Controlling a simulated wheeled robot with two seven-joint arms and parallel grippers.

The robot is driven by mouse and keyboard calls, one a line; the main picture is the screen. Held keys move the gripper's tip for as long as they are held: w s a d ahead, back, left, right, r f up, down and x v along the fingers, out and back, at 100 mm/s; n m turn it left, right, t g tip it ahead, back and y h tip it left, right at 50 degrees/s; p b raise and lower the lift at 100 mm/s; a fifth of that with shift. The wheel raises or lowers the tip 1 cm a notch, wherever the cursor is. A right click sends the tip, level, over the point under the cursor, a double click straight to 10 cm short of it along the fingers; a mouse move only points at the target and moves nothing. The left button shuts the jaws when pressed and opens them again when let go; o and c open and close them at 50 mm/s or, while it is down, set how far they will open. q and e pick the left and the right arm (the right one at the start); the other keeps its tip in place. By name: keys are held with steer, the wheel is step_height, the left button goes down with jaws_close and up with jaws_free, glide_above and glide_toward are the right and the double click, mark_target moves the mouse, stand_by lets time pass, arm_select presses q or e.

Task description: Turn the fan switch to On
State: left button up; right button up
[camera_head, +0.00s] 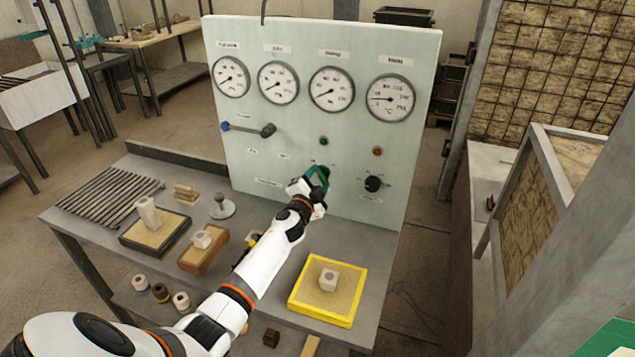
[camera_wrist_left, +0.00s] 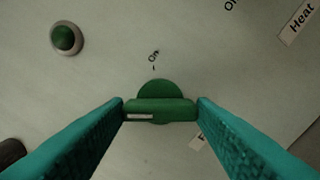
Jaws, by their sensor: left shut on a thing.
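The fan switch is a green knob (camera_wrist_left: 160,88) on the pale upright panel (camera_head: 300,130). In the left wrist view it has a flat grip bar with a white mark at its left end. The bar lies nearly level, and the "On" label is above the knob. My left gripper (camera_head: 318,182) has its teal fingers closed on both ends of the bar. In the head view the gripper mostly hides the knob. A label beginning with "F" shows partly below the knob. My right gripper is not in view.
A green lamp (camera_wrist_left: 66,38) sits up and left of the knob. A black knob (camera_head: 374,184) is to its right, and a lever (camera_head: 248,129) is further left.

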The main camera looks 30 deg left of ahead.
arm_select(q)
steer(key=m, duration=0.3)
steer(key=shift+m+b, duration=0.3)
steer(key=shift+b, duration=0.05)
steer(key=m, duration=0.4)
steer(key=shift+f+m+b, duration=0.1)
steer(key=shift+m+b, duration=0.2)
steer(key=m, duration=0.4)
steer(key=shift+m, duration=2)
steer(key=o, duration=1)
